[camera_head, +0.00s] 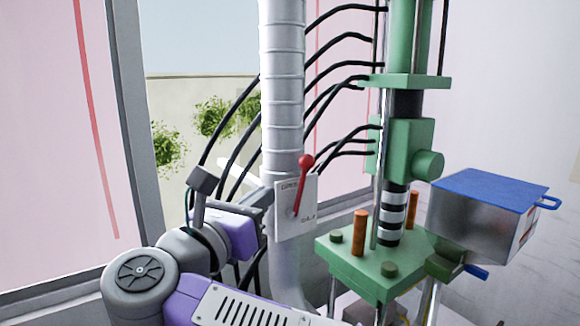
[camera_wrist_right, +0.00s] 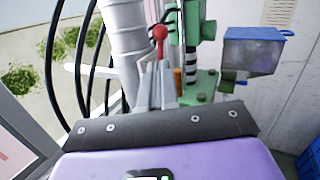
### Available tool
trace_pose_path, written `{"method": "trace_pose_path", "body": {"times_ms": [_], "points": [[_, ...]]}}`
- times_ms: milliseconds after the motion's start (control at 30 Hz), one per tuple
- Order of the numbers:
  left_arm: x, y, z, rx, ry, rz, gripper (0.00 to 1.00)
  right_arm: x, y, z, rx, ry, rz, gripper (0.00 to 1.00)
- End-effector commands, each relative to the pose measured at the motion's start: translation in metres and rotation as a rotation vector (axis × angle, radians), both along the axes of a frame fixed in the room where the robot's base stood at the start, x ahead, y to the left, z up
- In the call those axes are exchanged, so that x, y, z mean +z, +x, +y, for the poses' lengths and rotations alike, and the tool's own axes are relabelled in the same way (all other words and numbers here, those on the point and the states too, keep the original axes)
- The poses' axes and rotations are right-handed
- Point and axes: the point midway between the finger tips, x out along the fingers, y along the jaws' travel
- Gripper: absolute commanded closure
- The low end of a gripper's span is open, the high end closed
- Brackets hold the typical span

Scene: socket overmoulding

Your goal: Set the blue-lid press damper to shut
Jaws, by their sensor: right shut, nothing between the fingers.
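The damper is a pale plate (camera_head: 308,207) on the grey ribbed duct (camera_head: 283,90), beside the press with the blue-lid box (camera_head: 487,190). Its red lever (camera_head: 300,187) points up, leaning slightly right, and ends in a red knob (camera_head: 306,160). Small labels at the plate's upper left and lower right are too small to read surely. My right gripper (camera_head: 266,214) is shut and empty, just left of the plate. In the right wrist view its fingers (camera_wrist_right: 156,78) reach toward the red knob (camera_wrist_right: 160,32), which shows just above the tips. Contact cannot be told. My left gripper is out of view.
The green press (camera_head: 375,262) with orange posts (camera_head: 359,232) stands right of the duct. Black hoses (camera_head: 335,75) curve behind the duct. A window frame (camera_head: 125,120) is at left. A blue crate (camera_wrist_right: 312,160) shows at the right wrist view's lower right.

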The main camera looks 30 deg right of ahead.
Motion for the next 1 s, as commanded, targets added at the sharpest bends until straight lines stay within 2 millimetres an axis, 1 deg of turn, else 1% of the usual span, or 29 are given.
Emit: {"method": "trace_pose_path", "body": {"times_ms": [33, 300, 500, 600, 700, 1000], "points": [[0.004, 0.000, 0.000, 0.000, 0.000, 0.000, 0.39, 0.002, 0.004, -0.009, -0.007, 0.000, 0.001, 1.00], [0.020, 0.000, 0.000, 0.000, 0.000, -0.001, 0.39, 0.009, 0.036, -0.058, -0.006, -0.001, 0.002, 1.00], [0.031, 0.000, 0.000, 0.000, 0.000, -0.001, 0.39, 0.013, 0.055, -0.087, -0.004, -0.002, 0.002, 1.00], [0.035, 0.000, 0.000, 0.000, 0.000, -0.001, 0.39, 0.013, 0.061, -0.096, -0.003, -0.003, 0.002, 1.00], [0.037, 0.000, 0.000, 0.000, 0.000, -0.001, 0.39, 0.013, 0.065, -0.102, -0.002, -0.002, 0.002, 1.00], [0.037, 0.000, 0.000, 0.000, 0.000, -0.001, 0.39, 0.012, 0.067, -0.104, -0.001, -0.002, 0.001, 1.00]]}}
